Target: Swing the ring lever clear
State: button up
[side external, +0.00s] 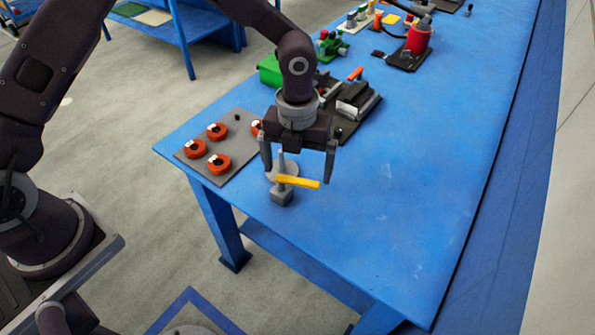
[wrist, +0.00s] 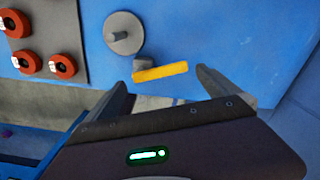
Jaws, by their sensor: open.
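A yellow lever bar (side external: 298,182) extends from a small grey block (side external: 282,197) at the table's near end. The bar also shows in the wrist view (wrist: 160,72), pointing right and slightly up from the block. A round grey disc with a short grey post (wrist: 122,34) stands beside it. My gripper (side external: 298,174) points down, open and empty, above the lever. In the wrist view my fingertips (wrist: 163,80) are on either side of the bar's span, and I see no contact. I cannot tell the height gap. My gripper partly hides the disc in the side view.
A dark grey plate (side external: 232,145) with several red-orange rings lies left of the lever. A black fixture with an orange handle (side external: 355,74) and a green box (side external: 270,70) stand behind my gripper. The blue table (side external: 400,180) is clear to the right.

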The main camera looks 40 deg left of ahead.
aim_at(297, 180)
jog(key=shift+r, duration=2.5)
jog(key=s+a+r+n+t+y, duration=0.1)
jog(key=s+a+r+n, duration=0.35)
jog(key=r+n, duration=0.25)
jog(key=s+a+r+n+t+y, duration=0.1)
jog(key=s+a+r+n, duration=0.35)
jog(key=r+n, duration=0.25)
jog(key=s+a+r+n+t+h, duration=0.1)
jog(key=s+a+r+n, duration=0.1)
jog(key=s+n, duration=0.5)
jog(key=s+a+r+n+t+h, duration=0.1)
jog(key=s+a+r+n+t, duration=0.1)
jog(key=s+n, duration=0.5)
jog(key=n, duration=0.3)
jog(key=shift+s+a+r+n+t, duration=0.25)
jog(key=shift+s+a+n+t, duration=0.05)
jog(key=shift+s+a+n, duration=0.1)
